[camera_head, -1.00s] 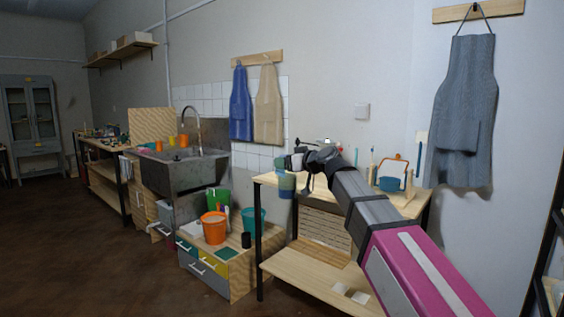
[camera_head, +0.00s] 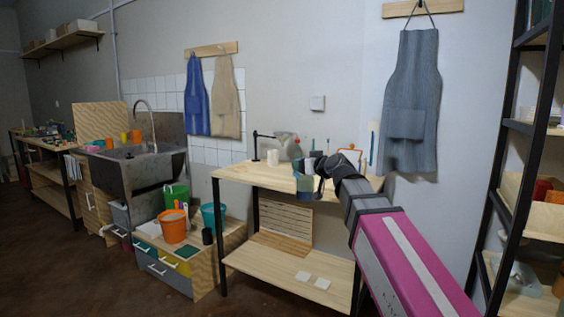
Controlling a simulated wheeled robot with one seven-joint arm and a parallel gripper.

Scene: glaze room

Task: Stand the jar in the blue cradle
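The jar looks roughly upright. I cannot make out a blue cradle for certain. An orange handle-like frame (camera_head: 349,150) stands at the table's back right, and my arm hides what is below it.
The wooden work table (camera_head: 245,173) holds a black stand (camera_head: 256,145), white cups (camera_head: 272,157) and a grey rounded object (camera_head: 287,147). A low drawer unit with buckets stands left, below the sink (camera_head: 140,165). A black-framed rack (camera_head: 507,160) stands right. Floor in front is open.

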